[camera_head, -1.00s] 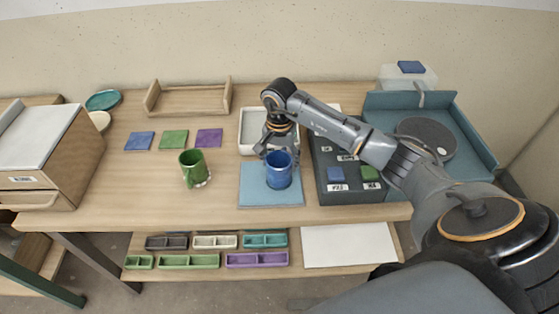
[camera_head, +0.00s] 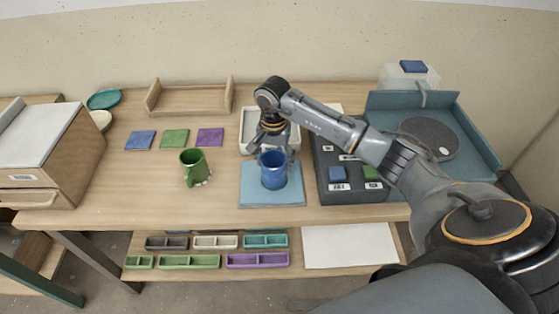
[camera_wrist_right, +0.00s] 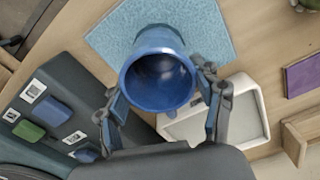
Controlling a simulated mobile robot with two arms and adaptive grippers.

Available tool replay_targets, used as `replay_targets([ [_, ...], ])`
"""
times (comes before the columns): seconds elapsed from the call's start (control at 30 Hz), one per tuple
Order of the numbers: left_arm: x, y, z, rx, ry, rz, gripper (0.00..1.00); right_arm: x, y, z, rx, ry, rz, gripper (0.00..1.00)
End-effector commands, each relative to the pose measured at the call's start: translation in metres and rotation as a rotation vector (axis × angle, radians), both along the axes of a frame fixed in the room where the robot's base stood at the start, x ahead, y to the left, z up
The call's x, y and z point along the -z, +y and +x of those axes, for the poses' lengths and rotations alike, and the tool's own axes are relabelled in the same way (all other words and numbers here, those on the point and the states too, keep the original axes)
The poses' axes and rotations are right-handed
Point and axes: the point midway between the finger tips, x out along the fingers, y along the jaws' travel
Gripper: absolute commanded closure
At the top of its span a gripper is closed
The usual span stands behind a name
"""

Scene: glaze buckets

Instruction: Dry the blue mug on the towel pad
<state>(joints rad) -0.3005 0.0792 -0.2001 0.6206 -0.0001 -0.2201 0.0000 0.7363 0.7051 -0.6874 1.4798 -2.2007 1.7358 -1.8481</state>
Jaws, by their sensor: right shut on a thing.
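The blue mug (camera_head: 273,172) stands upright on the light blue towel pad (camera_head: 256,198), near the pad's middle. In the right wrist view the mug (camera_wrist_right: 158,75) shows its open mouth towards the camera, and the pad (camera_wrist_right: 215,30) lies beyond it. My right gripper (camera_head: 273,152) is shut on the mug, reaching from the far side. In the wrist view its fingers (camera_wrist_right: 158,100) lie on both sides of the mug. Whether the mug's base touches the pad is hard to tell. My left gripper is not in view.
A green mug (camera_head: 194,167) stands left of the pad. A white basin (camera_head: 247,127) lies behind it, and a dark panel with blue and green blocks (camera_head: 326,187) stands close on the right. A teal tray with a round disc (camera_head: 427,137) is farther right. Table between the mugs is clear.

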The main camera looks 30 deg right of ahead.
Motion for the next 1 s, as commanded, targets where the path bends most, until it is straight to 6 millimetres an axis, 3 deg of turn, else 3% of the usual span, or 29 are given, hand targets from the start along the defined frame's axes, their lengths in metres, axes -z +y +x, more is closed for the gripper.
replay_targets([
  [0.7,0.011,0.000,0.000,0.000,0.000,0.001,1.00,-0.001,0.027,0.017,-0.002,-0.003,0.001,0.84],
  [1.0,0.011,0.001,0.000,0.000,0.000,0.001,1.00,-0.001,0.021,0.013,0.001,-0.001,0.000,0.84],
])
